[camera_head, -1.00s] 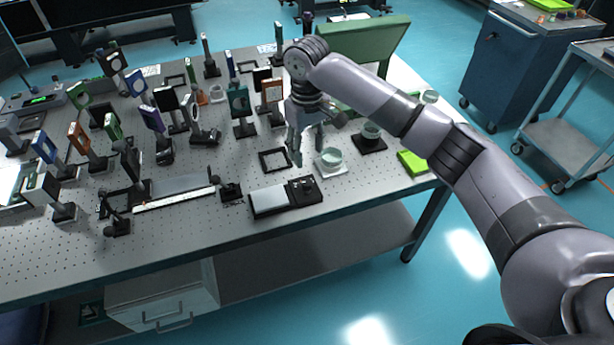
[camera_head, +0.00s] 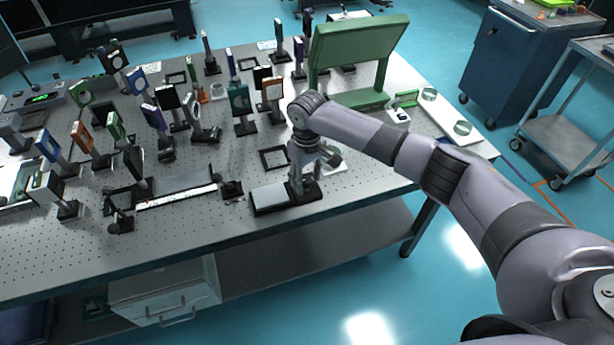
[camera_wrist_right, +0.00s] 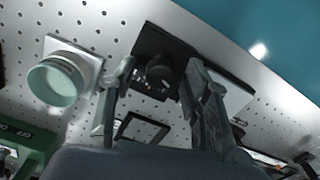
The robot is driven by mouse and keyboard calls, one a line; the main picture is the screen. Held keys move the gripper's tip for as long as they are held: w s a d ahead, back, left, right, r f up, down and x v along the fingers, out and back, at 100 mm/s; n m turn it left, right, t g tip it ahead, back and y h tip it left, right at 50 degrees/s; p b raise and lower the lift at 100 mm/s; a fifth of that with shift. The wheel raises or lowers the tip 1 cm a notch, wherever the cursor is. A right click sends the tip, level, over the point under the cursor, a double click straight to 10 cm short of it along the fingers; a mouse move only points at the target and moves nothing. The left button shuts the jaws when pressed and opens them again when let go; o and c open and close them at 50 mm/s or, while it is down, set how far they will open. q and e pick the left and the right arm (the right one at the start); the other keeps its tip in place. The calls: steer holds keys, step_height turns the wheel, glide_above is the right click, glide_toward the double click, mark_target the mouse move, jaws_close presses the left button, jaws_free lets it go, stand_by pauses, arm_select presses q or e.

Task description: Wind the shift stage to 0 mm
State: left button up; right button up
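A low black unit with a grey plate (camera_head: 270,197) lies near the table's front edge. Its right part is mostly hidden under my right gripper (camera_head: 304,188) in the head view. In the right wrist view a round black knob (camera_wrist_right: 160,72) stands on the unit's black base. The two fingers of my right gripper (camera_wrist_right: 161,90) are apart, one on each side of the knob; I cannot tell whether they touch it. A long rail with a white strip (camera_head: 176,198) lies to the unit's left. I cannot read any scale. My left gripper is out of view.
A white mount with a pale green glass cylinder (camera_wrist_right: 56,82) stands beside the left finger in the wrist view. A flat black frame (camera_head: 275,159) lies behind the unit. Many upright optics crowd the table's left half. A large green panel (camera_head: 357,50) stands at the back.

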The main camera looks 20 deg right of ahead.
jaws_close()
stand_by(0.3)
stand_by(0.3)
